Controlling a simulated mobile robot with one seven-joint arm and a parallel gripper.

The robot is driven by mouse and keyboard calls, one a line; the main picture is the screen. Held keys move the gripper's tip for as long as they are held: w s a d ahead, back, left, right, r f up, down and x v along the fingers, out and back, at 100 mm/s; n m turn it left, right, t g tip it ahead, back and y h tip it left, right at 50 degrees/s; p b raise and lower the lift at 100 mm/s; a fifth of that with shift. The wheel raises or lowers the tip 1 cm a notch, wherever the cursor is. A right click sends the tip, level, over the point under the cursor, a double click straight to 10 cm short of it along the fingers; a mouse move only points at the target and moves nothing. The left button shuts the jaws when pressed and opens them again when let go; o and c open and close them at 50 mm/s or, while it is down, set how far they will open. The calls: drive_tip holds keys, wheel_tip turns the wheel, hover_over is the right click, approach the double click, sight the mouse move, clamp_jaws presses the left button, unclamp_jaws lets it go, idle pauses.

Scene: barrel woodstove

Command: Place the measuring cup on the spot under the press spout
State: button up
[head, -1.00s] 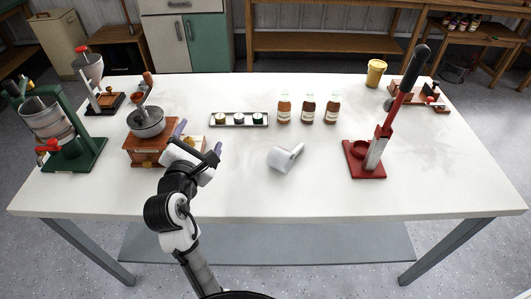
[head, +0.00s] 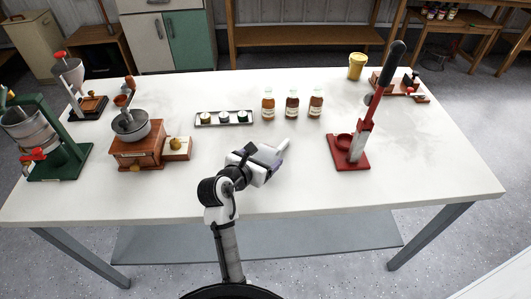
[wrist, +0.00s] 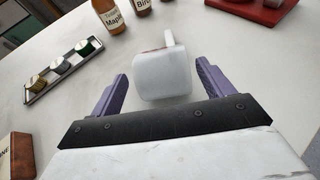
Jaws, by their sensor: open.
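The white measuring cup (wrist: 163,76) is on the white table and seems to lie on its side. Its handle (head: 283,146) sticks out past my gripper in the head view; my gripper hides most of the cup there. My gripper (head: 270,158) is open and low over the table. In the wrist view its purple fingers stand on either side of the cup's near part, with gaps to it. A red lever press (head: 362,143) with a round red cup-like part (head: 344,141) stands to the right. I cannot make out a marked spot under a spout.
A wooden grinder with open drawer (head: 138,150) and a green machine (head: 65,160) are left. A yellow tub (head: 357,67) is at the back right. Table between cup and red press is clear.

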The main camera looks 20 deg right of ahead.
drive_tip(key=p+x, duration=0.1)
drive_tip(key=x, duration=0.4)
drive_tip(key=shift+s+d, duration=0.1)
drive_tip(key=shift+d, duration=0.05)
drive_tip(key=shift+r, duration=0.1)
drive_tip(key=c, duration=1.2)
drive_tip(key=shift+o, duration=0.2)
wheel_tip(320, 180, up, 20)
drive_tip(key=shift+b, duration=0.3)
